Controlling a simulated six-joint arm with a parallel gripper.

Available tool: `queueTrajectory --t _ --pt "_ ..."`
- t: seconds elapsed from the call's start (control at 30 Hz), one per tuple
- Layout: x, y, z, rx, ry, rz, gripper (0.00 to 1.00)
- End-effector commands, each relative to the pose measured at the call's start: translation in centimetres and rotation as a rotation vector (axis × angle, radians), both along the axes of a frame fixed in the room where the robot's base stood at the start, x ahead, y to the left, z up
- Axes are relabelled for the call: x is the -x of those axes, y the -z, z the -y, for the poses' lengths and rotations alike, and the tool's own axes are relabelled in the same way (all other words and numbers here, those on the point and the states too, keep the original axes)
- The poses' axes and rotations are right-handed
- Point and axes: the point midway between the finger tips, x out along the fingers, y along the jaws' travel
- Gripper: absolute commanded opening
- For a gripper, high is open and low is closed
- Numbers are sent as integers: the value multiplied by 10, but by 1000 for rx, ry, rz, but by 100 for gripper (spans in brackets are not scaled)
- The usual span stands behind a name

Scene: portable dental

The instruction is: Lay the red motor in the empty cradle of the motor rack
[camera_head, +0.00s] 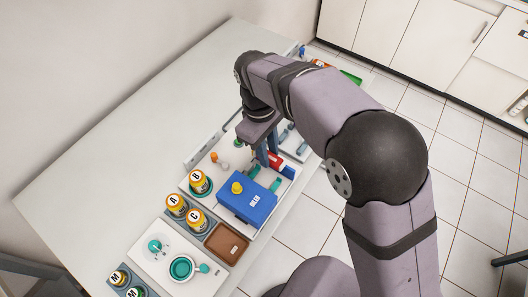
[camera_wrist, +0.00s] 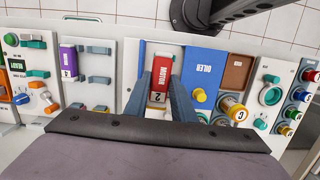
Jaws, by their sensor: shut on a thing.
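The red motor (camera_wrist: 158,80), labelled MOTOR with a 2 on its white end, is between my gripper's fingers (camera_wrist: 161,97) in the wrist view. My gripper is shut on it. In the head view the red motor (camera_head: 277,160) shows beside my gripper (camera_head: 267,155), partly hidden by the fingers; its height above the tray is hard to tell. The motor rack (camera_wrist: 82,95) is left of my gripper in the wrist view. My arm hides much of the rack in the head view.
The blue OILER box (camera_head: 248,202) with a yellow knob stands close to my gripper. Yellow bottles (camera_head: 199,182) and a brown tray (camera_head: 226,243) stand farther along. A panel with knobs and switches (camera_wrist: 30,75) is at the far left in the wrist view.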

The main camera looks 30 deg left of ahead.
Motion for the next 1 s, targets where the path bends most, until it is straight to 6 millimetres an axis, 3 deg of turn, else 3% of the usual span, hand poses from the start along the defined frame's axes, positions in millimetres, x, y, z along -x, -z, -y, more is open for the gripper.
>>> queueTrajectory --t 0.2,0.43,0.77,1.0 --pt "-19 16 34 8 79 -5 0" --pt "-61 42 47 5 168 -2 0" --pt "-117 61 25 0 160 1 0" --pt "-140 44 1 -1 102 2 0"
